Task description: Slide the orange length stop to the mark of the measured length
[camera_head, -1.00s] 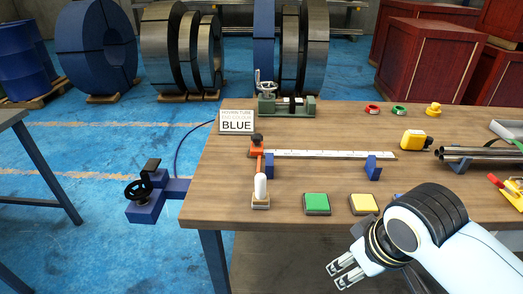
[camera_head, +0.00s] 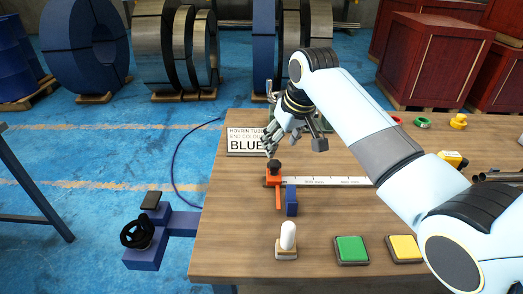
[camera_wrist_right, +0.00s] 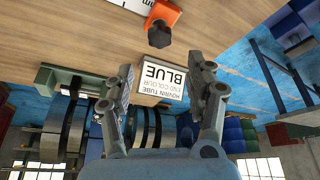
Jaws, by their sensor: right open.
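The orange length stop (camera_head: 272,181) with its dark knob sits at the left end of the white measuring scale (camera_head: 326,181) on the wooden table. In the right wrist view the orange stop (camera_wrist_right: 166,12) and its dark knob lie at the top, beyond the fingertips. My right gripper (camera_head: 292,147) is open and empty, above the table just behind the stop and apart from it. In the wrist view its two fingers (camera_wrist_right: 161,72) are spread on either side of the sign. My right arm covers the scale's right part. My left gripper is out of view.
A sign (camera_head: 243,143) reading BLUE stands behind the stop. A blue support (camera_head: 291,203), a white-topped marker (camera_head: 287,236), a green pad (camera_head: 351,249) and a yellow pad (camera_head: 404,248) are in front. A green-based device (camera_wrist_right: 70,80) stands near the sign.

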